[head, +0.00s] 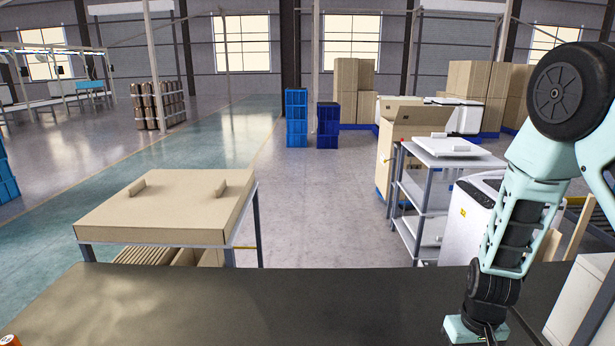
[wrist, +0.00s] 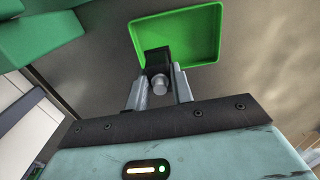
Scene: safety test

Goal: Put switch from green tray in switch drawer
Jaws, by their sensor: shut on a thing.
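The switch (wrist: 155,58) is a small black block with a grey round knob, seen in the wrist view between my fingers. My gripper (wrist: 160,72) is shut on it. The green tray (wrist: 205,52) is a shallow rectangular tray just beyond my fingertips; the switch overlaps its near left part. I cannot tell whether the switch touches the tray or hangs above it. In the head view my arm reaches down at the right, and the fingers, switch and tray are out of sight. No drawer can be made out for certain in either view.
A dark worktop (head: 250,305) runs along the front, mostly bare. A white box-shaped unit (head: 580,300) stands at the right edge beside my arm. Beyond are a cardboard-topped table (head: 165,212) and a shelf cart (head: 450,156).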

